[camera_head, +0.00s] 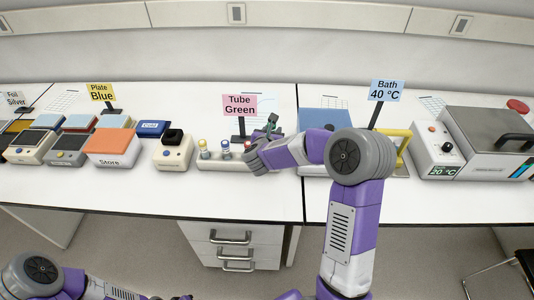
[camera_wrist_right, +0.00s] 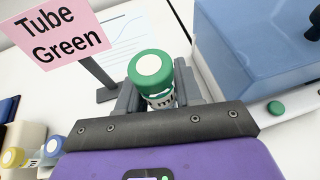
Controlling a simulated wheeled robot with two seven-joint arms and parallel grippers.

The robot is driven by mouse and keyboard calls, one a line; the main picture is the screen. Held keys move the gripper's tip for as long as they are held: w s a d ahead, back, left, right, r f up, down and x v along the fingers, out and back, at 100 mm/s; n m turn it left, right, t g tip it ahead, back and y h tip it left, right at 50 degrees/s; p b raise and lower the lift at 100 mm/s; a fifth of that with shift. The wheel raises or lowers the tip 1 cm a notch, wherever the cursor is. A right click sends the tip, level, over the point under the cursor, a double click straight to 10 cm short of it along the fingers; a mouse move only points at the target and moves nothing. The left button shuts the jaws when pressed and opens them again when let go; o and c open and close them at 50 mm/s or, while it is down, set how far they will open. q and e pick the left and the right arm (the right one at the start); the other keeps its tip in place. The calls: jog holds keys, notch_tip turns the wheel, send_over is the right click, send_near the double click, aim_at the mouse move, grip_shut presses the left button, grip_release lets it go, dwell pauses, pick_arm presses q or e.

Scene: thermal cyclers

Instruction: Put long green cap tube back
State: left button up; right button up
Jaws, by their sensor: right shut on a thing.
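My right gripper (camera_head: 270,130) is shut on the green cap tube (camera_wrist_right: 150,72), cap toward the wrist camera. In the right wrist view, the tube sits between the two grey fingers (camera_wrist_right: 158,95), and its lower end is hidden. In the head view, the gripper is at the right end of the white tube rack (camera_head: 212,165), behind my forearm. The rack holds a yellow-capped tube (camera_head: 203,148) and a blue-capped tube (camera_head: 225,148). Whether the held tube touches the rack is hidden. My left arm crosses the bottom left; its gripper is barely visible at the bottom edge.
The pink "Tube Green" sign (camera_head: 239,106) stands just behind the rack. A blue-lidded device (camera_head: 322,118) is right of my gripper, partly behind my arm. A cream device with a black knob (camera_head: 173,152) stands left of the rack. The bench front is clear.

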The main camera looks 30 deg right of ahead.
jog(key=f, duration=0.3)
jog(key=f+b, duration=0.1)
jog(key=shift+s+f, duration=0.2)
jog(key=shift+s, duration=0.05)
jog(key=shift+f+b, duration=0.6)
jog(key=shift+f, duration=1.4)
jog(key=shift+r, duration=0.1)
jog(key=o, duration=1.1)
